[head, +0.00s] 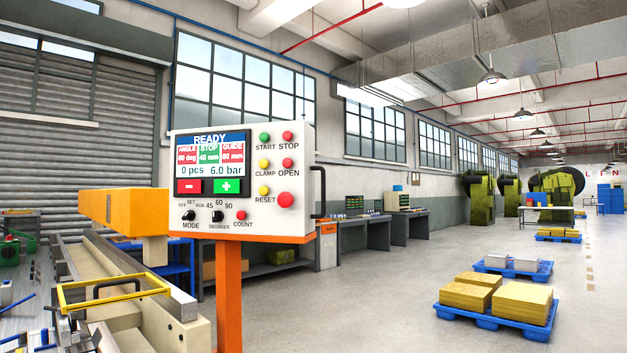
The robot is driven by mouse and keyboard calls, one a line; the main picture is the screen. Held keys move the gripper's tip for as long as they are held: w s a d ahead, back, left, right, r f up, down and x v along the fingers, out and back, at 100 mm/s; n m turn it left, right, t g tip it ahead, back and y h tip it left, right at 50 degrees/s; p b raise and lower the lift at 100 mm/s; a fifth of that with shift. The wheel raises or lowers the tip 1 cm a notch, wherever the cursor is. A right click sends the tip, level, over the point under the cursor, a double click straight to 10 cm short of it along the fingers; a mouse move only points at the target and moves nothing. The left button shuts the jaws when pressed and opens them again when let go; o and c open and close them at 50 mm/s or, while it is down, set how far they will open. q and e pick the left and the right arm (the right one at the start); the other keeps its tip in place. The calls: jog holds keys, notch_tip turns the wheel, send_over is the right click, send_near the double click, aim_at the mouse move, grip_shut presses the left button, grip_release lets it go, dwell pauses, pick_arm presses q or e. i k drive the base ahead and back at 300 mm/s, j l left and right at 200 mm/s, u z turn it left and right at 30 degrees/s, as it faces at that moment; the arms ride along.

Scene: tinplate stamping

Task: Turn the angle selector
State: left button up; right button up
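The angle selector (219,216) is a small black knob on the front of a white control panel (262,215), above the label DEGREES and under the marks 45, 60 and 90. Its exact pointing is too small to tell. The panel screen (212,162) reads READY, with an angle field that seems to show 60 deg. A similar black MODE knob (189,216) sits to its left and a red COUNT button (241,215) to its right. Neither of my grippers is in view.
The panel stands on an orange post (229,290) and has a black side handle (318,192). A machine with an orange-yellow beam (122,211) and a yellow frame (112,294) is at the left. Blue pallets (482,321) lie at the right. The floor between is clear.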

aim_at(217, 216)
jog(key=j, duration=5.25)
jog(key=i+l+u, duration=0.1)
jog(key=l, duration=0.35)
jog(key=i+l+u, duration=0.1)
jog(key=l, duration=0.35)
jog(key=i+l+u, duration=0.1)
jog(key=i+l, duration=0.15)
jog(key=l, duration=0.2)
jog(key=i+l, duration=0.1)
jog(key=l, duration=0.35)
jog(key=i+l+u, duration=0.15)
jog(key=l, duration=0.3)
jog(key=i+l+u, duration=0.1)
jog(key=l, duration=0.4)
